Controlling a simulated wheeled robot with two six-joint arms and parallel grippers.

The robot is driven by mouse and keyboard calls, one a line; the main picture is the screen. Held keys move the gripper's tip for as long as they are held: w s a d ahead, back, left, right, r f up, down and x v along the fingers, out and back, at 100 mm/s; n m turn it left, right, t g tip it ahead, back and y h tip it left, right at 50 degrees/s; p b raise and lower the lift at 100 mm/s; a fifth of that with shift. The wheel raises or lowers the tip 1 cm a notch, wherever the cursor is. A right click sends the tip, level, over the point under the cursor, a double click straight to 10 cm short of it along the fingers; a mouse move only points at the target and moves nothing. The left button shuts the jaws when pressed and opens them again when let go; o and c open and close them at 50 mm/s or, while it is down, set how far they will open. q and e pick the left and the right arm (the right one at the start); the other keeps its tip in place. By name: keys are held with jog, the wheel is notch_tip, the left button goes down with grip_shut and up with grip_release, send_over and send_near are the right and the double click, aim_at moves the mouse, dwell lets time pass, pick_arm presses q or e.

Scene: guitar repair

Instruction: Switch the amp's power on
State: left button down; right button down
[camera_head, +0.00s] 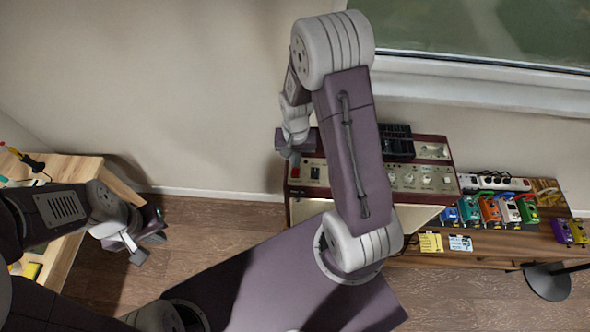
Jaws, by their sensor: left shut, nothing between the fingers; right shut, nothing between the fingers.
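The amp (320,191) stands against the wall in the middle, with a dark red body and a light control panel. A red switch (295,172) sits at the panel's left end, with a small dark socket or switch (315,173) beside it. Several knobs (427,179) line its right part. My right arm crosses in front of the amp and hides the panel's middle. My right gripper (289,155) is shut and empty, close to the red switch at the amp's upper left edge; I cannot tell whether it touches. My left gripper (138,257) is shut and empty, low at the left.
A black tray (397,142) sits on top of the amp. On the right, a wooden bench (500,246) bears several coloured pedals (489,210) and a power strip (492,183). A wooden table (70,170) with tools is at the left. Floor between is clear.

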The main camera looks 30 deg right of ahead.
jog(key=shift+f+b, duration=0.7)
jog(key=shift+f, duration=0.25)
dwell(0.7)
jog(key=shift+r, duration=0.15)
notch_tip(320, 180, up, 7)
jog(key=p, duration=0.6)
